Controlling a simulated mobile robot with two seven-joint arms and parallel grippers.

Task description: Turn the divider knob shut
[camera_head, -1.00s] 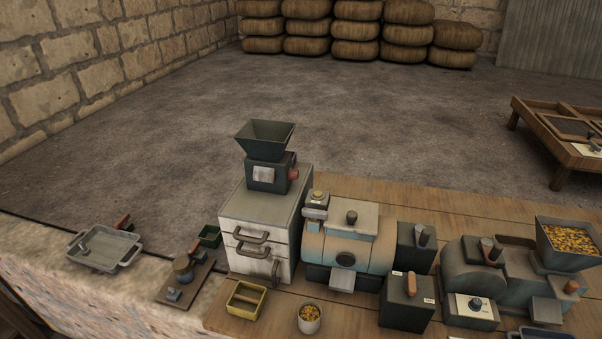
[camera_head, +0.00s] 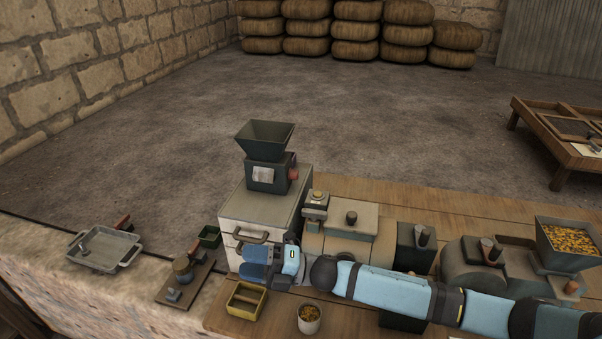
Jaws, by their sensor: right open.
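I cannot tell for certain which part is the divider knob. A red knob (camera_head: 292,174) shows on the right side of the dark box under the hopper (camera_head: 264,138), on top of the pale drawer cabinet (camera_head: 262,211). My right gripper (camera_head: 257,262) is open, its blue fingers pointing left in front of the cabinet's face, below the upper drawer handle (camera_head: 251,237). It looks empty. The lower handle is hidden behind it. My left gripper is not in view.
A yellow tray (camera_head: 232,311) and a cup of grain (camera_head: 309,319) stand in front. A metal pan (camera_head: 103,249) lies left on the stone ledge.

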